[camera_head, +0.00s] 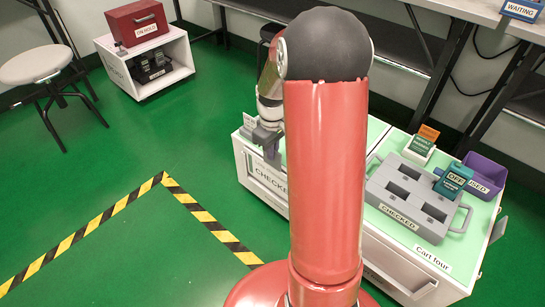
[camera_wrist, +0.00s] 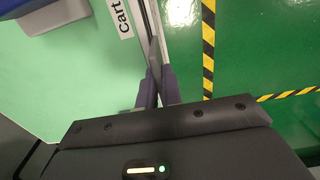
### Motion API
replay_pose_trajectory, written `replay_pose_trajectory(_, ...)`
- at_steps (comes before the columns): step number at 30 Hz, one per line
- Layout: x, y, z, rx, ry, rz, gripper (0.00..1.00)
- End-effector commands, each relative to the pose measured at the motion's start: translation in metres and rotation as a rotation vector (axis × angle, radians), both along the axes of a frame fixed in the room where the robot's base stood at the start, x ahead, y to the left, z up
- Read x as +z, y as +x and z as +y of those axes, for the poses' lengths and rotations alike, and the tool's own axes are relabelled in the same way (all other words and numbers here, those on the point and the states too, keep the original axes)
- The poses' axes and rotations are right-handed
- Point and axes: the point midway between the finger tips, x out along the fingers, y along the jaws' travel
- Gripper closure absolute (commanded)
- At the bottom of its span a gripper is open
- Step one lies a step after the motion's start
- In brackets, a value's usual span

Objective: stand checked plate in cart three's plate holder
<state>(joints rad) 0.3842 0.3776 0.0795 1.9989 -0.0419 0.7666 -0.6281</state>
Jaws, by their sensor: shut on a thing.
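My gripper (camera_head: 271,155) points down at the front edge of the cart (camera_head: 247,166) left of cart four. In the wrist view my gripper (camera_wrist: 157,92) is shut on a thin grey plate (camera_wrist: 153,52), seen nearly edge-on beside the cart's edge. The word CHECKED shows below the gripper in the head view; I cannot tell whether it is on the plate or the cart front. A label starting "Cart" (camera_wrist: 124,20) lies on the green top; its number is cut off. I cannot make out the plate holder or whether the plate touches it.
Cart four (camera_head: 415,262) bears a grey tray marked CHECKED (camera_head: 397,216), a purple bin (camera_head: 484,177) and handheld testers, one teal (camera_head: 453,180). My arm hides much of the middle. A stool (camera_head: 36,65) and a white cabinet (camera_head: 163,72) stand far left. Green floor in front is clear.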

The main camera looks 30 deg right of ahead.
Motion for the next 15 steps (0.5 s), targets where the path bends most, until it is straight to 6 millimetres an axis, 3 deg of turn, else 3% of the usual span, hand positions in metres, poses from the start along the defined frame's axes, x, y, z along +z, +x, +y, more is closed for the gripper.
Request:
replay_pose_trajectory(4, -0.024, 0.0, 0.0, 0.0, 0.0, 0.002, 1.0)
replay_pose_trajectory(15, -0.028, 0.0, 0.0, 0.0, 0.0, 0.0, 1.0)
